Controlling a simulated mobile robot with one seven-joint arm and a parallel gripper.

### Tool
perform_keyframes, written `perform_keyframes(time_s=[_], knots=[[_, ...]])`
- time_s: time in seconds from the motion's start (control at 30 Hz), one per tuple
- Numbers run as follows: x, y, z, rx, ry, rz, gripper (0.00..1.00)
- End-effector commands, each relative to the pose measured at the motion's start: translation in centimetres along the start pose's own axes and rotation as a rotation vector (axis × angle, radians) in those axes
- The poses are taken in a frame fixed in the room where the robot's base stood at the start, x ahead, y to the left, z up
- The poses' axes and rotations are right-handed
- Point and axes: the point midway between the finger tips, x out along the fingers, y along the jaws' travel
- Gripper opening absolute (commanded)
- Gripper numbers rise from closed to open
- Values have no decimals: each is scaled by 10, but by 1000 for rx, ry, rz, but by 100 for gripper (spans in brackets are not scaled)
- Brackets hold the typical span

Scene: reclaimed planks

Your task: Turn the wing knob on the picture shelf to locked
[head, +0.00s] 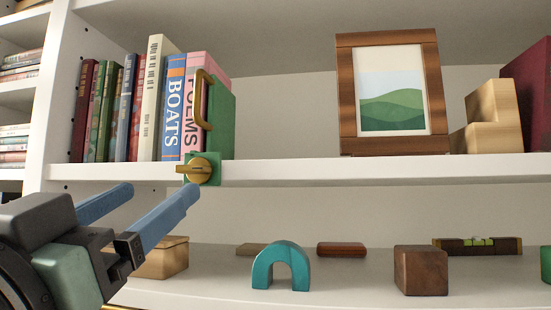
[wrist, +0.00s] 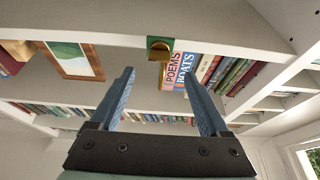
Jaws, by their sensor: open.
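The brass wing knob (head: 199,169) sits on a green plate (head: 216,170) on the front edge of the picture shelf (head: 330,169). Its wing looks roughly level in the head view, reaching to the left. In the wrist view the knob (wrist: 158,50) shows near the top, between and beyond my fingers. No lock markings are readable. My gripper (head: 159,190) is open and empty, with its two blue fingers spread below and left of the knob, apart from it. Its fingers also show in the wrist view (wrist: 161,76).
Books and a green block with a brass handle (head: 224,115) stand above the knob. A framed picture (head: 394,92) stands right of them. On the lower shelf are a wooden box (head: 162,260), a teal arch (head: 281,262), a brown cube (head: 421,270) and a level (head: 477,245).

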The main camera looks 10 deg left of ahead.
Motion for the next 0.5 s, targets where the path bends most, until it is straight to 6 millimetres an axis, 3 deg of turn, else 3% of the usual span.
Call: perform_keyframes(time_s=[0.03, 0.2, 0.5], knots=[[14, 1, -5, -2, -3, 2, 80], [48, 0, -5, -1, -1, 1, 80], [79, 0, -2, 0, 1, 0, 80]])
